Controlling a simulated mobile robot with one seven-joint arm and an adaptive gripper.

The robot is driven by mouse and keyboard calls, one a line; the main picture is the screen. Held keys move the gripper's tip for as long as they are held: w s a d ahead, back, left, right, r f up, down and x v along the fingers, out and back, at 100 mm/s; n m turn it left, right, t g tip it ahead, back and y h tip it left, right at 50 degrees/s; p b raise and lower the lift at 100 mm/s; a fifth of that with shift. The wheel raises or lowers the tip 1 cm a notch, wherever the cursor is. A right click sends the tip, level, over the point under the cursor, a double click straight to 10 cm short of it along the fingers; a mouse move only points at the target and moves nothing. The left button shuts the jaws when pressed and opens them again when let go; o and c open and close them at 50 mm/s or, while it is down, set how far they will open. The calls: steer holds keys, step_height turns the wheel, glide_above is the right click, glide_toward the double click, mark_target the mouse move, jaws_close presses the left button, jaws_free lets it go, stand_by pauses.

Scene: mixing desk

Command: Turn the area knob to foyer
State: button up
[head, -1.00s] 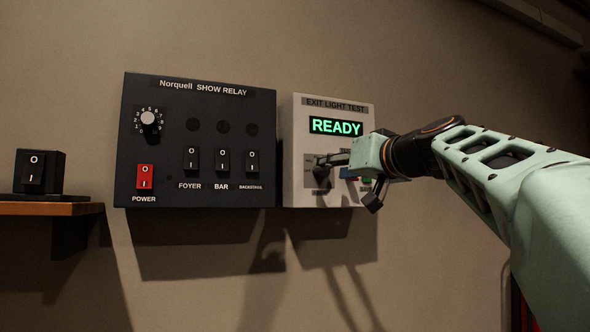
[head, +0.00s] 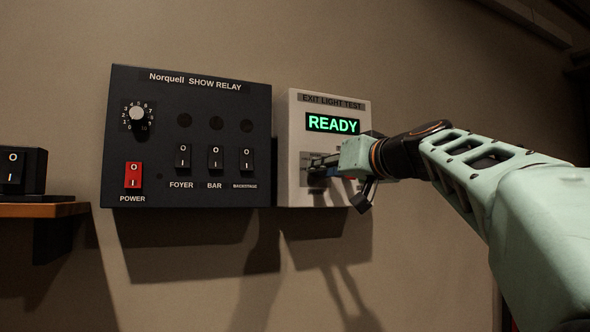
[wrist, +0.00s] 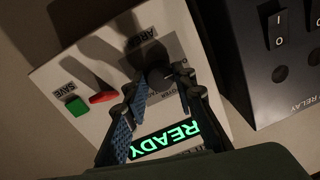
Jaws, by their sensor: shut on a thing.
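The area knob (wrist: 157,76) is dark and sits on a grey plate of the light exit light test box (head: 294,140). In the wrist view it lies at the tips of my gripper (wrist: 157,85), under the AREA label. My gripper is shut on the knob, with one finger at each side. In the head view my gripper (head: 322,165) reaches the box's lower half from the right. The fingers cover much of the knob, and I cannot tell which position its pointer marks. The display (head: 332,123) reads READY in green.
A green SAVE button (wrist: 77,106) and a red control (wrist: 103,97) are beside the knob. The black Norquell show relay panel (head: 225,120) with switches and a dial is close at the left. A shelf (head: 50,210) holding a black switch box (head: 30,170) is further left.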

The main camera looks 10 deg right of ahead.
jaws_close()
steer(key=shift+m, duration=0.3)
steer(key=shift+m+t+h, duration=0.25)
steer(key=shift+m+t, duration=0.05)
steer(key=shift+m, duration=4.15)
steer(key=shift+m+t+h, duration=0.25)
steer(key=shift+m+t, duration=0.05)
steer(key=shift+m, duration=4.15)
steer(key=shift+a+f, duration=0.1)
